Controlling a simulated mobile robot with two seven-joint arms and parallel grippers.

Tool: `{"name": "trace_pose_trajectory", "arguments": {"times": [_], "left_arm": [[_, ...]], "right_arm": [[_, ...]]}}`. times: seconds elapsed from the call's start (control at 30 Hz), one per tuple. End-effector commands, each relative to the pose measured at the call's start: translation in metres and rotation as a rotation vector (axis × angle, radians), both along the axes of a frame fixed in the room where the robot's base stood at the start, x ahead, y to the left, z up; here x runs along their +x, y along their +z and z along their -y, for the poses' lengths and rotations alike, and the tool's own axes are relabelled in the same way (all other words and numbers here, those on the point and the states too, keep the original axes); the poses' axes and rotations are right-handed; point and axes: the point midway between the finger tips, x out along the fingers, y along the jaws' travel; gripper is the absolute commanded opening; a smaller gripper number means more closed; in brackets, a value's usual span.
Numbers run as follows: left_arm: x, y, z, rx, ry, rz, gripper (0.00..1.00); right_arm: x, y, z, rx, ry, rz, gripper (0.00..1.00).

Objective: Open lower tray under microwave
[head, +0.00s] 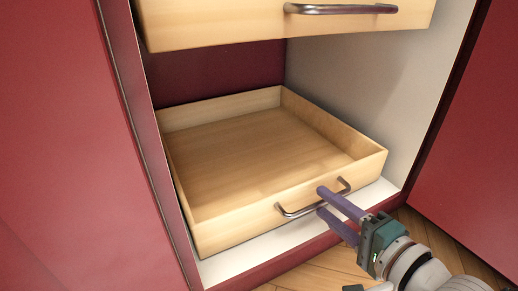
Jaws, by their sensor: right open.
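The lower tray (240,220) is a shallow, empty light-wood box low in the red cabinet. Its inside shows from above, and its front stands just behind the cabinet's front edge. Its metal bar handle (298,212) runs across the front panel. My right gripper (322,200) reaches in from the lower right with its purple fingers open. One finger is above the handle bar and the other below it, at the bar's middle; I cannot tell whether they touch it. No microwave shows. My left gripper is not in view.
An upper wooden tray (220,27) with a metal handle (340,9) is above the lower one. Red panels stand at the left (60,150) and right (475,160). A white cabinet floor strip (240,262) lies before the tray, then wooden floor (440,245).

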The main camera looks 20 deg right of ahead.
Motion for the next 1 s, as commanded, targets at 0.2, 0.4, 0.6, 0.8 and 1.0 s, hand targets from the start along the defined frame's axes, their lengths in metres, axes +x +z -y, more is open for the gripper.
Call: {"name": "trace_pose_trajectory", "arguments": {"times": [0.2, 0.4, 0.6, 0.8, 1.0], "left_arm": [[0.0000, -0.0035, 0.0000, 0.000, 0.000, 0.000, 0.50], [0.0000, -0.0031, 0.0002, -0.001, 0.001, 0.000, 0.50], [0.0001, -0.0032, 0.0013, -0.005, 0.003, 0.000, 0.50], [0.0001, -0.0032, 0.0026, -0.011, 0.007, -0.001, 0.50], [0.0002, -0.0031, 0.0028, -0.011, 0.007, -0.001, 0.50]], "right_arm": [[0.0067, -0.0012, -0.0007, 0.000, 0.000, -0.002, 0.41], [0.0063, -0.0011, -0.0008, 0.000, 0.000, -0.002, 0.34], [0.0060, -0.0012, -0.0008, 0.000, 0.001, -0.002, 0.12], [0.0060, -0.0012, -0.0008, 0.000, 0.001, -0.002, 0.00], [0.0060, -0.0011, -0.0008, 0.000, 0.001, -0.001, 0.00]]}}
